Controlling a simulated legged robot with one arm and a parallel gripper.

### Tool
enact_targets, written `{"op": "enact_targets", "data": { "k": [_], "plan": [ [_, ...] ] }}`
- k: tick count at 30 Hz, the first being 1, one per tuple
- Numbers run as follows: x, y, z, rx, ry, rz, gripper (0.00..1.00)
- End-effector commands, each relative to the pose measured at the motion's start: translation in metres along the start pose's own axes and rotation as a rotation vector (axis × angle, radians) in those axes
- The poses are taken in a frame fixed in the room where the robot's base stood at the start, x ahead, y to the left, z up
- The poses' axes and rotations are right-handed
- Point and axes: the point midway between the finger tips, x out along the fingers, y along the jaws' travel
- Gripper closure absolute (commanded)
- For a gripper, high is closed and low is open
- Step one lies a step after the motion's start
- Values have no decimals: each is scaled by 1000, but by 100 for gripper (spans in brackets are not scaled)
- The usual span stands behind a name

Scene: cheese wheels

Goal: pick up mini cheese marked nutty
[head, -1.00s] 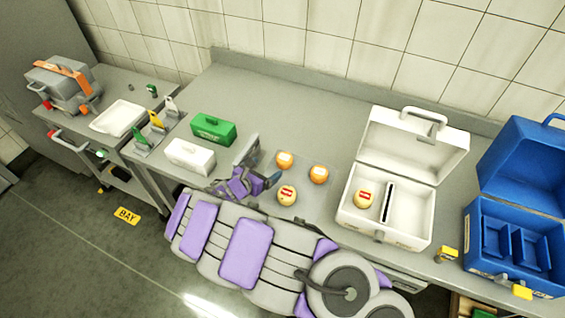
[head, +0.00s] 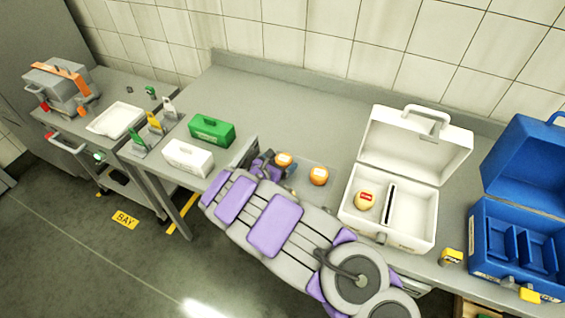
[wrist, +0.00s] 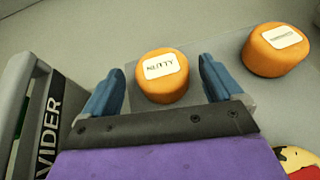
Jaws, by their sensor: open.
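The mini cheese marked NUTTY (wrist: 162,76) is an orange wheel with a white label, lying between the open blue fingers of my gripper (wrist: 160,88) in the wrist view. It also shows in the head view (head: 284,160), right by my gripper (head: 276,172), which the arm partly hides. I cannot tell whether either finger touches it. A second orange cheese (wrist: 277,50) sits to its right; in the head view it also shows (head: 319,176). Its label is too small to read. A yellow cheese with a red label (wrist: 297,160) is partly seen at the wrist view's lower right.
A grey divider (wrist: 45,120) stands close to the left of my gripper. An open white case (head: 410,208) holds another red-labelled cheese (head: 365,200). An open blue case (head: 520,245) stands farther right. Green (head: 212,130) and white (head: 188,157) boxes are at left.

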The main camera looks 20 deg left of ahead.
Motion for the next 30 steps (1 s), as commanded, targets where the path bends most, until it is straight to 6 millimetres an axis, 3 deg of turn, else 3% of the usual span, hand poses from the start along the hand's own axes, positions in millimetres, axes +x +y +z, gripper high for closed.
{"op": "enact_targets", "data": {
  "k": [2, 21, 30],
  "plan": [
    [0, 0, 0, 0, 0, -1, 9],
    [0, 1, -1, -1, 0, -1, 70],
    [-1, 1, 1, -1, 0, -1, 71]
  ]
}}
